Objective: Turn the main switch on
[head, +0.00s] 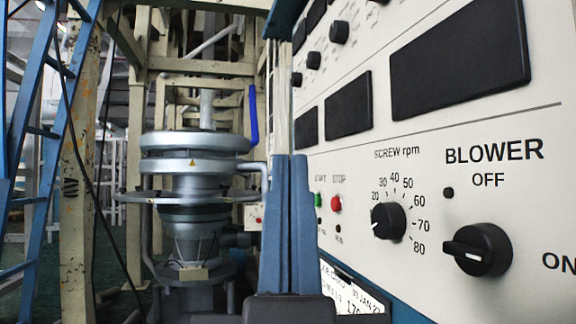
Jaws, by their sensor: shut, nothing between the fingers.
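No switch labelled as the main switch shows in this view. The white control panel (437,151) fills the right side. A black rotary knob (483,250) sits under the label BLOWER, with OFF above it and ON at its lower right; its grip bar sticks out to the left.
A black SCREW rpm dial (388,221), a red STOP button (336,203) and a green START button (318,200) are on the panel. Dark display windows (459,55) sit above. A grey metal machine (195,165) and a blue ladder (48,120) stand behind at left.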

